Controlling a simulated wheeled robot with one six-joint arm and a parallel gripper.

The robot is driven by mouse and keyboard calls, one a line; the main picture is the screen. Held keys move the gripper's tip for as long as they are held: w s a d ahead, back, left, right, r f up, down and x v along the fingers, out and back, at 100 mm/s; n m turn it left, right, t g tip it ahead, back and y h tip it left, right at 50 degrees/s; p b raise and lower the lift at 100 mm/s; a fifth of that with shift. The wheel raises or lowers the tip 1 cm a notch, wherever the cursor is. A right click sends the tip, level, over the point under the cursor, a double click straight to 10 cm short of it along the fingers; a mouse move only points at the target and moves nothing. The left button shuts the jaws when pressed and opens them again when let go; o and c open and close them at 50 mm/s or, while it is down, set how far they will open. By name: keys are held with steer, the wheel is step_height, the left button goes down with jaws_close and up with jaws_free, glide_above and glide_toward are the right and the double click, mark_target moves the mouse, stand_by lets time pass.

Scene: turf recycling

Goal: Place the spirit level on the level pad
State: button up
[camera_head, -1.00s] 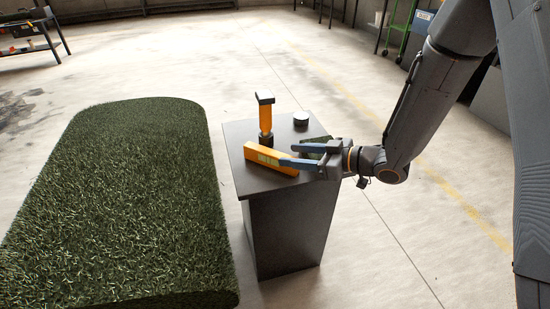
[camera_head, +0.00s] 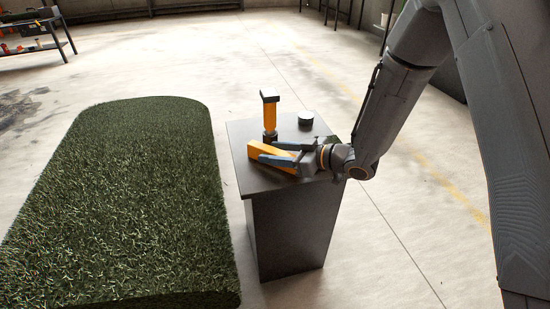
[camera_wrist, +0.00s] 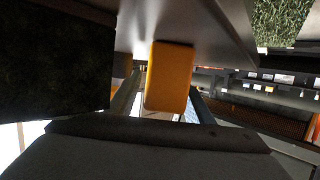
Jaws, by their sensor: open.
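The orange spirit level (camera_head: 258,149) lies on the dark pedestal top (camera_head: 250,181). My gripper (camera_head: 268,152) is low over the pedestal from the right, with its blue fingers around the level. In the wrist view the orange level (camera_wrist: 170,76) stands between the two open fingers, with a gap visible beside it. I cannot tell whether either finger touches it. A small dark green patch, perhaps the level pad (camera_head: 328,140), shows behind the gripper and is mostly hidden.
An orange-handled tool (camera_head: 270,114) stands upright just behind the level. A small black puck (camera_head: 305,118) sits at the back of the pedestal. A large turf roll (camera_head: 115,200) lies to the left. A bench (camera_head: 35,49) stands far left.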

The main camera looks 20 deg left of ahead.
steer(key=shift+c, duration=0.2)
jaws_close()
